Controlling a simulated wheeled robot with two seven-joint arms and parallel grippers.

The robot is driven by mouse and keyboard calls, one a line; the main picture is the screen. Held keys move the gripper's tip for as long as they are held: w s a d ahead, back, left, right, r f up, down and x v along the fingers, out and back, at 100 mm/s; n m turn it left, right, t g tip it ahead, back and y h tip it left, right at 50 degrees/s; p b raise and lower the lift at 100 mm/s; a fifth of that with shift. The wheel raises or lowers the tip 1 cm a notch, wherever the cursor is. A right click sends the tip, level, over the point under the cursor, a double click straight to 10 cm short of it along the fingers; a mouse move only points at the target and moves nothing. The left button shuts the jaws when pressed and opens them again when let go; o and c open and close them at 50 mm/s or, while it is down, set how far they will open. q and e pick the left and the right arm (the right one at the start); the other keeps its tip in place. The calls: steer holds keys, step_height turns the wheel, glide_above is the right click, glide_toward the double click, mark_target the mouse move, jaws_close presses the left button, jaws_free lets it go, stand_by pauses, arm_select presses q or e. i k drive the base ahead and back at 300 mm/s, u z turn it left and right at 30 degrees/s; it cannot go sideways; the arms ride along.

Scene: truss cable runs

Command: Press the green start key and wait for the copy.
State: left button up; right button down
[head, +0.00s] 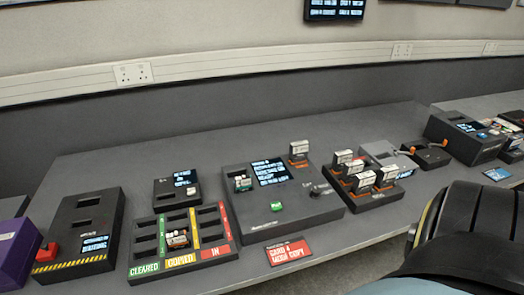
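The green start key (277,206) is on the front part of a dark copier unit (255,226) in the middle of the table. The unit's lit screen (270,171) shows several lines of text, too small to read surely. A small card (242,183) stands in the unit's left slot, and a pale-topped card (299,150) stands up at its back right. A knob (318,190) is at its right. Neither of my grippers shows in the head view, and nothing covers the green key.
A sorting tray (146,228) marked cleared, copied and in holds a card (177,239). A red card sign (289,252) lies in front of the copier. A rack (383,198) of several cards stands right. A large dark rounded shape (470,235) blocks the lower right.

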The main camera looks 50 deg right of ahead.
mark_target(276, 205)
steer(key=z, duration=0.7)
steer(key=i, duration=0.8)
steer(key=z, duration=0.9)
